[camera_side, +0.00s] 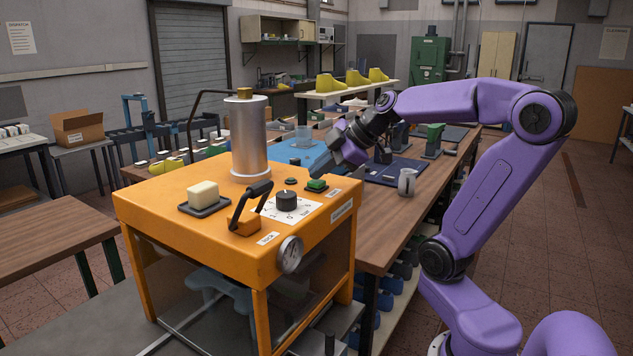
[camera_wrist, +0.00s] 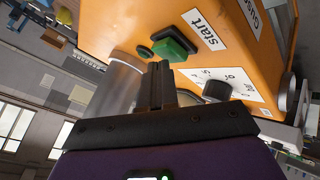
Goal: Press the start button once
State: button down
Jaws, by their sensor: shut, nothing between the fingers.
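The start button (camera_side: 317,184) is a green square push button in a dark frame on top of the orange machine (camera_side: 190,235). It also shows in the wrist view (camera_wrist: 175,46), beside a white label reading "start". My gripper (camera_wrist: 160,67) is shut and empty. Its dark fingertips appear just short of the button in the wrist view and cover none of its middle. In the side view my gripper (camera_side: 315,172) is at the machine's back right corner, close above the button. I cannot tell whether the tips touch it.
A small round green light (camera_side: 291,181) sits beside the button. A black dial (camera_side: 287,200), a lever (camera_side: 250,205), a pale block (camera_side: 203,194) and a metal cylinder (camera_side: 249,138) share the machine's top.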

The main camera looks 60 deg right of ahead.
aim_at(320, 182)
jog(key=shift+r, duration=0.6)
jog(key=shift+r, duration=0.1)
jog(key=shift+r, duration=2.4)
jog(key=a+n+y, duration=0.1)
jog(key=a, duration=0.6)
jog(key=a+r+n+y, duration=0.1)
jog(key=a, duration=0.7)
jog(key=s+a+r+n+y, duration=0.1)
jog(key=a+n, duration=0.1)
jog(key=a, duration=0.6)
jog(key=shift+s+r, duration=0.1)
jog(key=s+a+f+y, duration=0.1)
jog(key=s+a, duration=0.2)
jog(key=a, duration=0.2)
jog(key=s+d+f+m+g+h, duration=0.1)
jog(key=s+d+f+g, duration=0.3)
jog(key=s+f, duration=0.5)
jog(key=s+d+f+m+g+h, duration=0.1)
jog(key=s+d+f+g+h, duration=0.3)
jog(key=s+f, duration=0.5)
notch_tip(320, 182, down, 4)
jog(key=d, duration=0.2)
jog(key=shift+d+f+m+g+h, duration=0.25)
jog(key=shift+d+m+g+h, duration=0.05)
jog(key=shift+d+m+g, duration=0.1)
